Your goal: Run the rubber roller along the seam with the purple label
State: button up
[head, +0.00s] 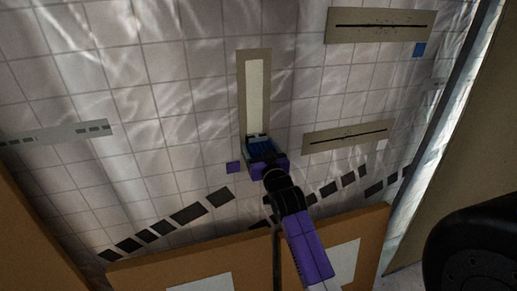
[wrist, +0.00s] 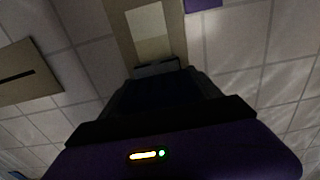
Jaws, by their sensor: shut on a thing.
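The vertical seam (head: 255,85) is a beige strip with a pale cream band down its middle, on the tiled wall. The purple label (head: 233,168) is a small square just left of its lower end. It also shows at the top edge of the wrist view (wrist: 202,4). My gripper (head: 262,147) is at the lower end of this seam, shut on the rubber roller, of which only a pale grey edge (wrist: 157,70) shows beyond the fingers. The jaws and the dark wrist view hide most of it. I cannot tell if it touches the seam.
Two horizontal beige strips with dark slits are to the right, an upper one (head: 380,25) with a blue label (head: 419,50) and a lower one (head: 348,136). A grey strip (head: 60,132) is at left. An orange-brown board (head: 240,262) stands below the wall.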

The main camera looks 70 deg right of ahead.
aim_at(255, 120)
jog(key=shift+r+p, duration=2.4)
jog(key=shift+r, duration=1.2)
jog(key=shift+c, duration=0.6)
jog(key=shift+w+d+r, duration=0.1)
jog(key=shift+w+r, duration=0.05)
jog(key=shift+r, duration=9.4)
jog(key=shift+c, duration=0.6)
jog(key=shift+f, duration=0.15)
jog(key=shift+f+b, duration=1.1)
jog(key=shift+f, duration=0.7)
jog(key=shift+f+b, duration=4.7)
jog(key=shift+f, duration=2.7)
